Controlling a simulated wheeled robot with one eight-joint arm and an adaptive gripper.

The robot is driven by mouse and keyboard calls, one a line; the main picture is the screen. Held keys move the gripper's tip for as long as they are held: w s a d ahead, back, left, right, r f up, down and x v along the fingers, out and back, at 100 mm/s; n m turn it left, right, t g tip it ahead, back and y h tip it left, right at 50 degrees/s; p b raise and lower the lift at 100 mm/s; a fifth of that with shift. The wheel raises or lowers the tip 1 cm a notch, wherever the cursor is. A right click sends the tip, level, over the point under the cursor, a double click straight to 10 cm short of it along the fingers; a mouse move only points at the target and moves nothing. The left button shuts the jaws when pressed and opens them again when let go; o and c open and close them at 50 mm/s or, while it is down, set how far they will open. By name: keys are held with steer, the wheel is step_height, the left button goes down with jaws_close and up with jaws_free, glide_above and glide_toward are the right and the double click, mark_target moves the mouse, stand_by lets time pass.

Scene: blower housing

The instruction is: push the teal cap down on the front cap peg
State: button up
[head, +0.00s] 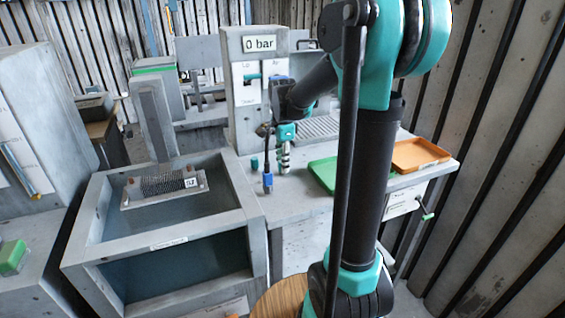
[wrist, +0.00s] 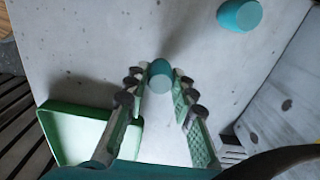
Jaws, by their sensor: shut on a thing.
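My gripper (head: 284,165) is over the bench top, pointing down, in the head view. In the wrist view my gripper (wrist: 158,74) has its fingertips closed on both sides of a teal cap (wrist: 160,68). The cap's round end faces the wrist camera. A second teal cap (wrist: 240,14) stands apart at the top right of that view. A teal piece (head: 254,165) also shows on the bench left of my gripper in the head view. The front cap peg is not distinguishable, and I cannot tell whether the held cap touches it.
A green tray (head: 316,184) and an orange tray (head: 420,167) lie right of my gripper. A dark hose with a blue end (head: 267,183) is close on its left. The gauge panel (head: 239,110) reading 0 bar stands behind. A grey tank (head: 168,268) is at left.

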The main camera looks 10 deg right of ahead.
steer(key=o, duration=1)
step_height(320, 180, up, 12)
stand_by(0.3)
